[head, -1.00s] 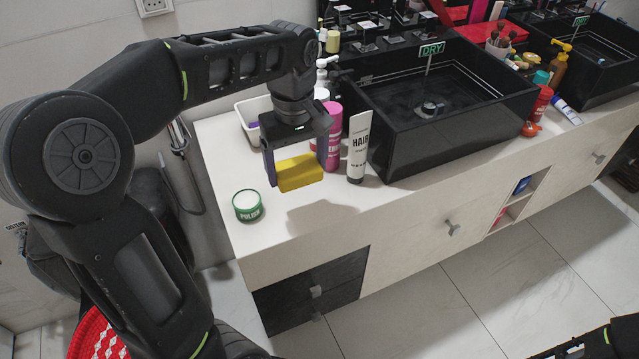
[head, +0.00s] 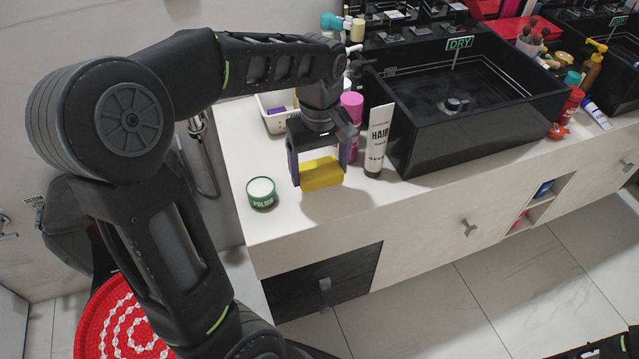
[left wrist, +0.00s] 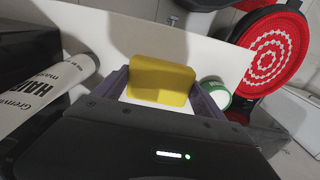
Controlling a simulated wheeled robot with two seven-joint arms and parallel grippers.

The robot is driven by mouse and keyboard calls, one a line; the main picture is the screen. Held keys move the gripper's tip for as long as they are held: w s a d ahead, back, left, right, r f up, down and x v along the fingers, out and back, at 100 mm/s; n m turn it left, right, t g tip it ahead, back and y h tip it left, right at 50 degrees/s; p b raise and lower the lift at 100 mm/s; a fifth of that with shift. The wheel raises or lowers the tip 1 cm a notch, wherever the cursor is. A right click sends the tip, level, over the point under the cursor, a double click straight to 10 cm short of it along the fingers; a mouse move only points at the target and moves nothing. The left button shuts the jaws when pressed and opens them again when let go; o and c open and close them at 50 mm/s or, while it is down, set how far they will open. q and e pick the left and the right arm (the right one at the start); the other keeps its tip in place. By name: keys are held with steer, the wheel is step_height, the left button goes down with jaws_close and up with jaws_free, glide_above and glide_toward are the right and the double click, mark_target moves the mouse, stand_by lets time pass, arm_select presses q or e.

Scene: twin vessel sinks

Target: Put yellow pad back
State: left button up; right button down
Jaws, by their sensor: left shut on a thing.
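The yellow pad (head: 321,174) is held between the two fingers of my left gripper (head: 320,166), which is shut on it. The pad is above the white counter (head: 232,150), near its front edge, and its shadow falls on the counter to the right. In the left wrist view the yellow pad (left wrist: 160,80) fills the space between the fingertips. A green-and-white POLISH tin (head: 261,193) stands left of the gripper. My right gripper cannot be made out; only a dark part of that arm shows at the bottom right corner.
A white HAIR tube (head: 379,140) and a pink bottle (head: 352,108) stand close to the gripper's right and back. A white bin (head: 275,122) stands behind it. The black sink (head: 440,145) is to the right. A red-and-white round thing (head: 120,320) is lower left.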

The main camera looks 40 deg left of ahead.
mark_target(319, 195)
arm_select(q)
steer(key=shift+f+b, duration=0.3)
steer(key=shift+f, duration=2.15)
steer(key=shift+f, duration=0.1)
steer(key=o, duration=1.1)
step_height(319, 195, up, 12)
steer(key=shift+r+p, duration=0.15)
steer(key=shift+p, duration=0.55)
